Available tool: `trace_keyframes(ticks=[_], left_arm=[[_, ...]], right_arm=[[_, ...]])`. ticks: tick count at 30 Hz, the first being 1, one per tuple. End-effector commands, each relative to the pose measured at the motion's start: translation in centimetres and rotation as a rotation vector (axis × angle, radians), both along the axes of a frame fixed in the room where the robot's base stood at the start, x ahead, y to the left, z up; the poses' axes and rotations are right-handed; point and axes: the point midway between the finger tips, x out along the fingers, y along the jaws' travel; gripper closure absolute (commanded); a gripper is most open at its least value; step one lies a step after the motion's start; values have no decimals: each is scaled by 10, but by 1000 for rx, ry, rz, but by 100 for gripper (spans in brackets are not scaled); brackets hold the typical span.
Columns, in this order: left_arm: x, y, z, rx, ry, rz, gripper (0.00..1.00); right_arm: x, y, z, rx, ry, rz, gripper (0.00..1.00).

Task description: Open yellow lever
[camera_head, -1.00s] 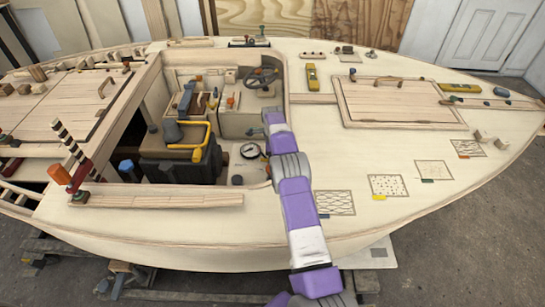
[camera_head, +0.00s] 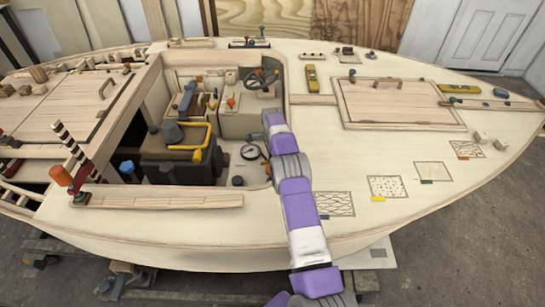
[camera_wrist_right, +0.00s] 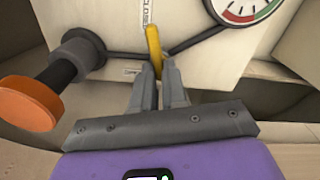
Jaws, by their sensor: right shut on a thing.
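The yellow lever (camera_wrist_right: 154,45) shows in the right wrist view as a slim upright bar, standing across a dark thin pipe. A "CLOSED" label (camera_wrist_right: 147,14) is on the pale panel just left of its upper end. My right gripper (camera_wrist_right: 160,72) is shut on the lever's lower end, which sits between the fingertips. In the head view my right arm reaches into the cockpit; its fingers and the lever cannot be made out there. My left gripper is not in view.
A round gauge (camera_wrist_right: 243,8) is at the upper right of the wrist view, and an orange knob (camera_wrist_right: 28,103) on a dark stem is at the left. In the head view a yellow rail (camera_head: 203,135) tops the dark engine block (camera_head: 180,165), left of my arm.

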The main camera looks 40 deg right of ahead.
Motion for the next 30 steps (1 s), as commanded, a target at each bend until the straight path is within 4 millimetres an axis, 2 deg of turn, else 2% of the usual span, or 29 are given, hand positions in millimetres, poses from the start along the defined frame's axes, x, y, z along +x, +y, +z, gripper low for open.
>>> trace_keyframes(ticks=[6, 15, 30], left_arm=[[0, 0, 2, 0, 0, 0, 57], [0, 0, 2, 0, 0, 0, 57], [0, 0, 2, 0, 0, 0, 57]], right_arm=[[0, 0, 0, 0, 0, 162, 100], [0, 0, 0, -1, 0, 316, 100], [0, 0, 0, 0, 0, 368, 100]])
